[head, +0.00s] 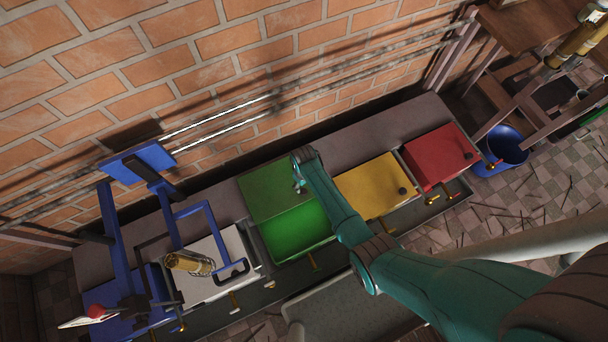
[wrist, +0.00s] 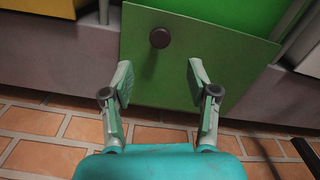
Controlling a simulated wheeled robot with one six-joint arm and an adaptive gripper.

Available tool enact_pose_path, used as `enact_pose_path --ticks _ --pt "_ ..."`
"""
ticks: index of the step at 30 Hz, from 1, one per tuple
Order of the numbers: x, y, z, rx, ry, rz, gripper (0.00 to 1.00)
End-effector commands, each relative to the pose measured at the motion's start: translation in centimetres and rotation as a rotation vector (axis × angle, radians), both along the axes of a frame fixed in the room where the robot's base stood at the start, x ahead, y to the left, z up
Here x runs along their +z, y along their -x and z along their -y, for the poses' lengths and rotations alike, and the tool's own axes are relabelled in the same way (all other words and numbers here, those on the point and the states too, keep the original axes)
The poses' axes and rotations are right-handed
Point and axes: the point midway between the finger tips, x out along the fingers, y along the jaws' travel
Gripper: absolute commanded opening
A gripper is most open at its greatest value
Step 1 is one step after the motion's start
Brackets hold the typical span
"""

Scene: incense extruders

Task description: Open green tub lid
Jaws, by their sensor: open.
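The green tub (head: 296,232) stands in the row along the brick wall, its bright green inside exposed. Its dark green lid (head: 262,192) lies swung back toward the wall. My gripper (head: 298,186) is over the lid in the head view, partly hidden by my wrist. In the wrist view, my gripper (wrist: 160,80) is open and empty, its two fingers apart in front of the lid (wrist: 180,70). The lid's dark round knob (wrist: 160,38) shows beyond the fingertips, near the gap's middle line and apart from both fingers. A bright green part of the tub (wrist: 210,12) shows at the top.
A yellow-lidded tub (head: 368,190) and a red-lidded tub (head: 436,152) stand to the right, shut. A blue frame press (head: 118,235) and a white-topped tub (head: 212,278) stand left. A blue bucket (head: 500,150) and dark wooden furniture (head: 520,30) are at far right.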

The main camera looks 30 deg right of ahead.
Motion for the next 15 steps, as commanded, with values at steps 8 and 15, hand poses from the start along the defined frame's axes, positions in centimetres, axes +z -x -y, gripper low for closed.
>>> enact_pose_path --ticks 8,15 --pt "2.6 0.0 0.0 0.0 0.0 0.001 0.59" --pt "2.9 0.1 0.0 0.0 0.0 -0.001 0.59"
